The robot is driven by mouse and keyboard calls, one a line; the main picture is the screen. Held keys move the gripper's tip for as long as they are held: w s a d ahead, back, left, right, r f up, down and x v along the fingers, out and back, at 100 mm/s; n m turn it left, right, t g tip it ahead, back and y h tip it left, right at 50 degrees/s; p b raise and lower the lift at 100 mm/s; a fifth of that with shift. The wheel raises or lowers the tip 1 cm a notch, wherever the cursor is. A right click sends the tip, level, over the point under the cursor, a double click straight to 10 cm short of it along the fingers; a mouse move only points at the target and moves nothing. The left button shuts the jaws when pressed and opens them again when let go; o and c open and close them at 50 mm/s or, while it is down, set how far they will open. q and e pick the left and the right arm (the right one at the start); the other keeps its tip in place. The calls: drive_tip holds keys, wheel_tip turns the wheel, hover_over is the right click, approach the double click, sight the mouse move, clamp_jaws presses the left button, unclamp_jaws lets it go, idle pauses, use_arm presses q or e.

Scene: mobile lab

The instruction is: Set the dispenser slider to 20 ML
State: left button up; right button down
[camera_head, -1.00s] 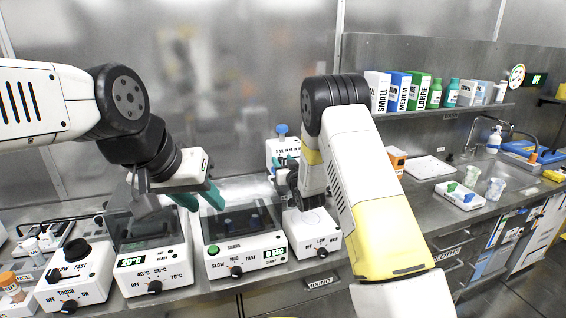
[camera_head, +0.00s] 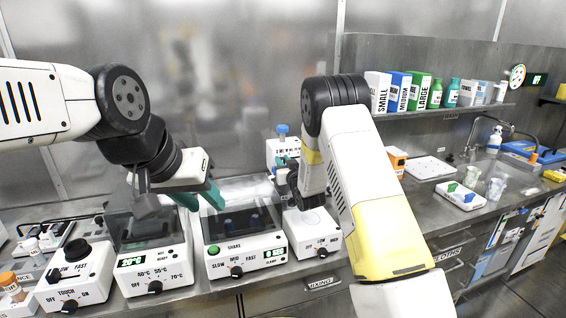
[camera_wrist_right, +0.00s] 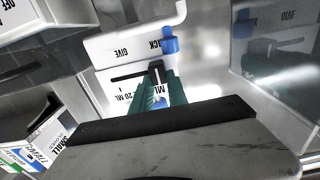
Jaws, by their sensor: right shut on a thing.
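The dispenser (camera_head: 281,152) is a white box with a blue top at the back of the bench, partly hidden by my right arm. In the right wrist view its white face (camera_wrist_right: 125,48) carries the words GIVE and BACK, a dark slot and a 20 ML mark (camera_wrist_right: 119,97). The black slider (camera_wrist_right: 156,70) stands at the slot, to the right of the 20 ML mark. My right gripper (camera_wrist_right: 161,92) has its teal fingers closed around the slider; part of an ML label shows between them. My left gripper (camera_head: 203,198) is open and empty above the bench devices.
The white shaker (camera_head: 243,258), heater (camera_head: 154,275) and vortex mixer (camera_head: 75,280) stand along the front of the bench. Another white device with a knob (camera_head: 318,240) sits below my right gripper. A shelf (camera_head: 440,110) with boxes and bottles is at the right. A tray (camera_head: 430,168) lies on the bench there.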

idle(0.9)
drive_tip(key=w+d, duration=0.2)
drive_tip(key=d, duration=0.5)
drive_tip(key=shift+w+d, duration=0.15)
drive_tip(key=shift+w, duration=0.05)
drive_tip(key=c, duration=1.3)
unclamp_jaws()
drive_tip(key=shift+d, duration=0.1)
drive_tip(key=v, duration=0.7)
drive_tip(key=shift+s, duration=0.35)
drive_tip(key=shift+r, duration=0.1)
